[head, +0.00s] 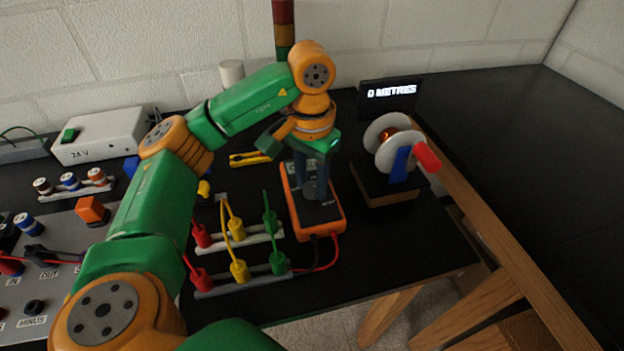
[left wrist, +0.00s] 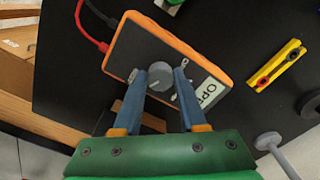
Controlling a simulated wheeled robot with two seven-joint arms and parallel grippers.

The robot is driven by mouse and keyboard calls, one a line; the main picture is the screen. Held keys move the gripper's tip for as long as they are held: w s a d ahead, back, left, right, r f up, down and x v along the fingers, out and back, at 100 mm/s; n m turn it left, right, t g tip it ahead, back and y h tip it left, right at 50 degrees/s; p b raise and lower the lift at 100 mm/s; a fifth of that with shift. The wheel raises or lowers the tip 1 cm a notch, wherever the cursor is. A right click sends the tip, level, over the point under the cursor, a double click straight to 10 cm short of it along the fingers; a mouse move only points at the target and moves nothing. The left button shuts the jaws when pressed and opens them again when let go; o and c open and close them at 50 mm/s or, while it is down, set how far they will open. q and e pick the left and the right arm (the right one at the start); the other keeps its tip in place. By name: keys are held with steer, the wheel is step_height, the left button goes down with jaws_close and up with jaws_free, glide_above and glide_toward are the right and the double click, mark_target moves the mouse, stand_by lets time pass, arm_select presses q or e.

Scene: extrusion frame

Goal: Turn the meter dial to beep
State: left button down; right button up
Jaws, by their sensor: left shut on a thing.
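The orange-edged meter (head: 332,217) lies on the black bench in the middle of the head view. It also shows in the left wrist view (left wrist: 128,47), with red and black leads plugged into one end. Its round grey dial (left wrist: 154,86) sits between the two fingers of my left gripper (left wrist: 161,76). My left gripper also shows in the head view (head: 314,188), reaching down over the meter and hiding the dial. It is shut on the dial. The meter's display (left wrist: 209,92) shows letters starting "OPE"; the rest is cut off. My right gripper is not in view.
Strips with red, yellow and green plugs (head: 240,271) stand left of the meter. A cable reel (head: 388,143) with a red handle and a "0 METRES" display (head: 391,92) stands to the right. A yellow block (head: 250,159) lies behind. A white 24 V box (head: 103,137) is far left.

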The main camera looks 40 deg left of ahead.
mark_target(310, 187)
arm_select(q)
steer(key=shift+f+m, duration=0.1)
steer(key=shift+m, duration=0.4)
steer(key=shift+c, duration=2.3)
jaws_free()
step_height(310, 187, up, 7)
steer(key=p, duration=0.2)
steer(key=shift+f+p, duration=0.1)
steer(key=shift+p, duration=0.25)
steer(key=shift+s+r, duration=0.1)
steer(key=shift+r, duration=0.2)
steer(key=shift+f, duration=0.1)
